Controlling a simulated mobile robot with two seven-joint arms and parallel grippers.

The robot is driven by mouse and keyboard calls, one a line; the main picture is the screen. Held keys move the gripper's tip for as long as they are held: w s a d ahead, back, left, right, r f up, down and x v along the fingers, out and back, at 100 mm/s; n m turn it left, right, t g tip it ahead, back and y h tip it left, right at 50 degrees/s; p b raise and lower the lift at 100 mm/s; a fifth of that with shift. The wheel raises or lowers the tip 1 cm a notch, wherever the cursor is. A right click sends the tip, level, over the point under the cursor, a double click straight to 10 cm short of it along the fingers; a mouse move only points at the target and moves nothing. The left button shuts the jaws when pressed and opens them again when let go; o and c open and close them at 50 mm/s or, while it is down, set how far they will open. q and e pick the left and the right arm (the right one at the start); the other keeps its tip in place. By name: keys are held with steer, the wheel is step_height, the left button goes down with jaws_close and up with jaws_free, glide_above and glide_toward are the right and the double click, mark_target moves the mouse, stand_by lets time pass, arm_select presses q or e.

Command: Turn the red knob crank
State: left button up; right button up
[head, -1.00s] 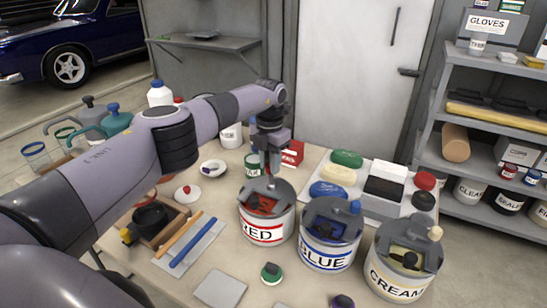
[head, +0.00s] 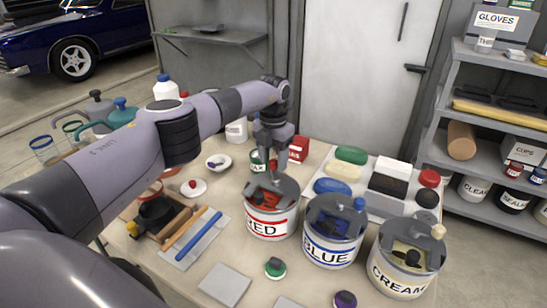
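The red can (head: 270,222), a white can with a red stripe labelled RED, stands on the table with a grey crank lid and red paint showing through its openings. My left gripper (head: 272,168) points down over the back of this lid, its fingers at the crank knob. A small dark red patch shows between the fingertips. The fingers hide most of the knob, so I cannot tell whether they are closed on it. My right gripper is not in view.
The blue can (head: 331,238) and cream can (head: 402,266), both with knob cranks, stand to the right. Behind them is a white tray (head: 399,206) with coloured blocks. A wooden tray (head: 158,228) and blue stick (head: 198,236) lie left. Shelves (head: 467,88) stand at right.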

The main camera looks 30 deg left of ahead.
mark_target(273, 160)
arm_select(q)
step_height(273, 160, up, 7)
steer(key=shift+r+b, duration=0.1)
steer(key=shift+b, duration=0.35)
steer(key=shift+c, duration=0.2)
